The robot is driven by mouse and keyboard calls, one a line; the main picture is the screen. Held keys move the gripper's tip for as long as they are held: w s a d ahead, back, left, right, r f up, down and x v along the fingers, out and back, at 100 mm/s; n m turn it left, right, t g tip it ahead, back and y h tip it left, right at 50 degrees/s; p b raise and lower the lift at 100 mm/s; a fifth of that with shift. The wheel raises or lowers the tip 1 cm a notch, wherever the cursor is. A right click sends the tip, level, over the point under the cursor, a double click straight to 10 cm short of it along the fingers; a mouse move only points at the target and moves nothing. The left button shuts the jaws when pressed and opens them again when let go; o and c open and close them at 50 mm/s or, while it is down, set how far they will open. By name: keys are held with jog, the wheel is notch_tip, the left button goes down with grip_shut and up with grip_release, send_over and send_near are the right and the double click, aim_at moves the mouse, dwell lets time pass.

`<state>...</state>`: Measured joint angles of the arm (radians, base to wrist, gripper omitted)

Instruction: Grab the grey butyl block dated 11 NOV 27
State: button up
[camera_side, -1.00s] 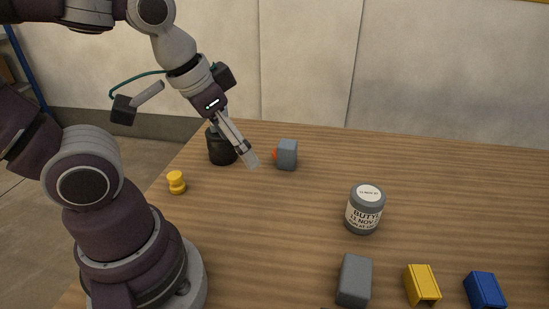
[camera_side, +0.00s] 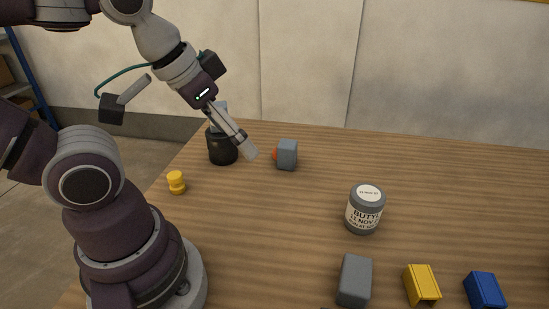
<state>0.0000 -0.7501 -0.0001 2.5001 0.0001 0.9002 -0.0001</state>
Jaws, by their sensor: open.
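A grey round can-shaped piece (camera_side: 365,211) stands upright on the table, right of centre. Its white label reads "BUTYL" and "11 NOV", with the end of the date turned out of sight; smaller print is on its top disc. A plain grey block (camera_side: 354,280) lies at the front, and a blue-grey block (camera_side: 287,154) stands further back; no label shows on either. My gripper (camera_side: 251,153) is open and empty, tilted down to the right. In the picture it is just left of the blue-grey block and well up and left of the labelled piece.
An orange-red thing (camera_side: 276,154) is partly hidden behind the blue-grey block. A black pot (camera_side: 222,150) stands behind my gripper. A yellow knobbed piece (camera_side: 176,182) is at left; yellow (camera_side: 422,284) and blue (camera_side: 485,290) channel pieces are front right. The right rear table (camera_side: 460,180) is clear.

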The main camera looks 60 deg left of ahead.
jog(key=o, duration=0.4)
jog(key=shift+o, duration=0.2)
jog(key=m+g+h, duration=0.1)
jog(key=m, duration=0.2)
send_over(363, 211)
jog(key=s+a, duration=0.1)
jog(key=a, duration=0.2)
notch_tip(363, 211, down, 11)
jog(key=shift+s+d+r, duration=0.1)
jog(key=shift+d+r, duration=0.05)
jog(key=shift+r, duration=0.05)
jog(key=x, duration=1)
jog(key=shift+d, duration=0.2)
